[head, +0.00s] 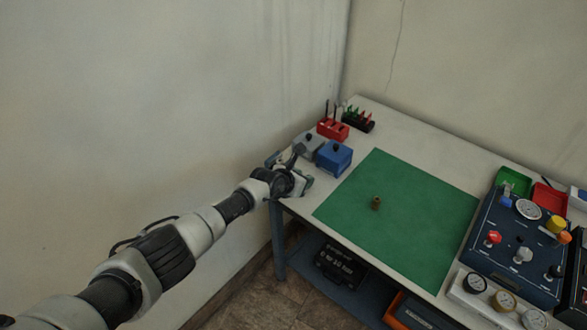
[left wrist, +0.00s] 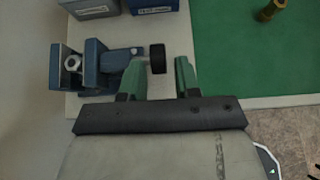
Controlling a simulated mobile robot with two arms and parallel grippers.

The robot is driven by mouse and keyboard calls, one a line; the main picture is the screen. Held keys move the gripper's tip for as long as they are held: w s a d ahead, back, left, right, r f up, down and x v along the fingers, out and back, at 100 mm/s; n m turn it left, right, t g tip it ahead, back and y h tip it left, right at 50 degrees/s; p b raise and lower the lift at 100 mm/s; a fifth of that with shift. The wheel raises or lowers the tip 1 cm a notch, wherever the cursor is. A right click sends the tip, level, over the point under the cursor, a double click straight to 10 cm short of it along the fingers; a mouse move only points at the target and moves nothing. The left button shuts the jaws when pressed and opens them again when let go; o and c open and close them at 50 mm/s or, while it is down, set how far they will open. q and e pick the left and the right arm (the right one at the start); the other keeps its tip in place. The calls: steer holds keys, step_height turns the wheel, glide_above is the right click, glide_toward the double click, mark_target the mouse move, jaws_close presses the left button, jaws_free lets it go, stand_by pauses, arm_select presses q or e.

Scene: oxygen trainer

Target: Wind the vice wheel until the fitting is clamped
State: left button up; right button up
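The blue vice (left wrist: 95,68) stands at the bench's left corner, left of my gripper in the left wrist view. A silver hexagonal fitting (left wrist: 73,64) sits between its jaws; I cannot tell whether both jaws touch it. The black vice wheel (left wrist: 157,58) is at the right end of the screw. In the head view my left gripper (head: 300,174) is over that corner and hides most of the vice. My right gripper is not in view.
Blue (head: 334,156) and grey (head: 309,144) boxes stand just behind the vice. A green mat (head: 410,225) holds a small brass piece (head: 376,203). A blue gauge panel (head: 510,245) is at the right. The wall (head: 180,110) is close on the left.

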arm_select(q)
steer(key=shift+p+v, duration=1.05)
steer(key=shift+v, duration=1.25)
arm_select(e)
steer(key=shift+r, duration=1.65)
arm_select(q)
steer(key=shift+f, duration=0.1)
